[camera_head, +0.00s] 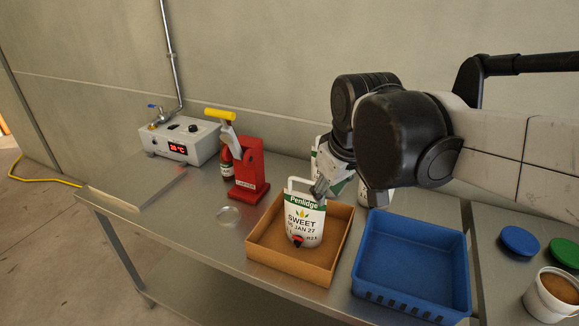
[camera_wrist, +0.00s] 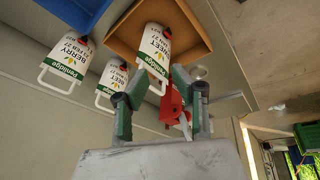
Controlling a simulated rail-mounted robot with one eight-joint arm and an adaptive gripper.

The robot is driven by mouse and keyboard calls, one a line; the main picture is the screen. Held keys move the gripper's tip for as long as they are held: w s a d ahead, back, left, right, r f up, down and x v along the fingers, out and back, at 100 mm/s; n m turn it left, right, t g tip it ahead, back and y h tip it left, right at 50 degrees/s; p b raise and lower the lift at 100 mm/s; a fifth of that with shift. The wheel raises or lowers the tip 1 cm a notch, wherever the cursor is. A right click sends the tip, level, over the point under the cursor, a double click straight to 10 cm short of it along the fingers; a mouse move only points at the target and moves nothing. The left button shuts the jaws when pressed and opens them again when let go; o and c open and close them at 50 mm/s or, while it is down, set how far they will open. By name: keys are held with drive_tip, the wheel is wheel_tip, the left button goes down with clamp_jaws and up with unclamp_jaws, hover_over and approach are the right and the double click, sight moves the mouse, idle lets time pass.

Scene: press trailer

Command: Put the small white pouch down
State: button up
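The small white pouch (camera_head: 305,222), with a green band, the words "Penlidge" and "SWEET" and a red spout, stands roughly upright in the cardboard tray (camera_head: 337,240). It also shows in the wrist view (camera_wrist: 154,48), with its white handle loop towards my gripper. My gripper (camera_head: 320,188) is at the pouch's top right edge in the head view. In the wrist view my gripper's two fingers (camera_wrist: 159,76) are apart, with the handle loop close to their tips. I see no finger closed on the pouch. My arm hides part of the area behind.
A blue crate (camera_head: 415,262) stands right of the tray. Two similar pouches, one marked BERRY (camera_wrist: 70,58) and one SWEET (camera_wrist: 113,76), are near the wall. The front-left bench is mostly clear.

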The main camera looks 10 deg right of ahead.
drive_tip(key=s+f+m+t, duration=0.2)
drive_tip(key=s+f+m, duration=0.1)
drive_tip(key=s, duration=0.5)
drive_tip(key=shift+s+f+m+t, duration=0.3)
drive_tip(key=shift+f+m+t, duration=0.1)
drive_tip(key=shift+m, duration=0.2)
wheel_tip(320, 180, down, 6)
drive_tip(key=b, duration=0.5)
drive_tip(key=shift+r, duration=0.25)
